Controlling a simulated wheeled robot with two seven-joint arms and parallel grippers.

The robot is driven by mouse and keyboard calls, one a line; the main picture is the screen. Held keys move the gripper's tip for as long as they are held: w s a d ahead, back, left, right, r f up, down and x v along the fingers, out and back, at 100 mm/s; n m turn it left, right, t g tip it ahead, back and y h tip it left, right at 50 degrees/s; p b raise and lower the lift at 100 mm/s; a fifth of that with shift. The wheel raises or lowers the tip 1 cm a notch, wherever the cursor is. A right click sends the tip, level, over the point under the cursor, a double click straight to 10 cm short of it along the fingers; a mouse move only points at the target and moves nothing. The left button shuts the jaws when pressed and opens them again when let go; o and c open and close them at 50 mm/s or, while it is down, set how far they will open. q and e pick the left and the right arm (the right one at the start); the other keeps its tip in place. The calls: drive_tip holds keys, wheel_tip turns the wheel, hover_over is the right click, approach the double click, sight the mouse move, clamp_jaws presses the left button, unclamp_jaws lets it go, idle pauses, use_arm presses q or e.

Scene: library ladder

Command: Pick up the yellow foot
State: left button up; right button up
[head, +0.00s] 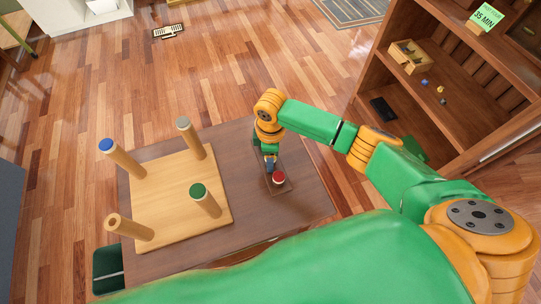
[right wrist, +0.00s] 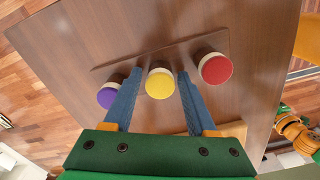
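The yellow foot (right wrist: 160,83) stands between a purple foot (right wrist: 108,95) and a red foot (right wrist: 215,68) in a row on a thin dark strip (right wrist: 200,43) on the table. My right gripper (right wrist: 159,75) is open, its two blue fingers either side of the yellow foot with small gaps. In the head view my right gripper (head: 270,160) points down over the strip; the red foot (head: 278,178) shows beside it and the other two are hidden. A dark green part, apparently my left gripper (head: 108,270), shows at the table's left edge, its fingers hidden.
An upturned wooden stool (head: 180,222) lies on the table left of my right gripper. Its legs stand up: blue (head: 106,145), grey (head: 183,122) and green (head: 198,190) tips, one bare leg (head: 113,220). A bookshelf (head: 460,110) stands at the right.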

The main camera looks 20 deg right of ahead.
drive_tip(key=shift+s, duration=0.1)
drive_tip(key=c, duration=0.7)
clamp_jaws()
wheel_tip(320, 180, up, 3)
drive_tip(key=shift+f, duration=0.1)
drive_tip(key=s+a+r+p, duration=0.2)
drive_tip(key=s+a+r, duration=0.7)
drive_tip(key=a+r, duration=0.1)
drive_tip(key=shift+s+a+r, duration=0.15)
drive_tip(key=shift+a, duration=0.05)
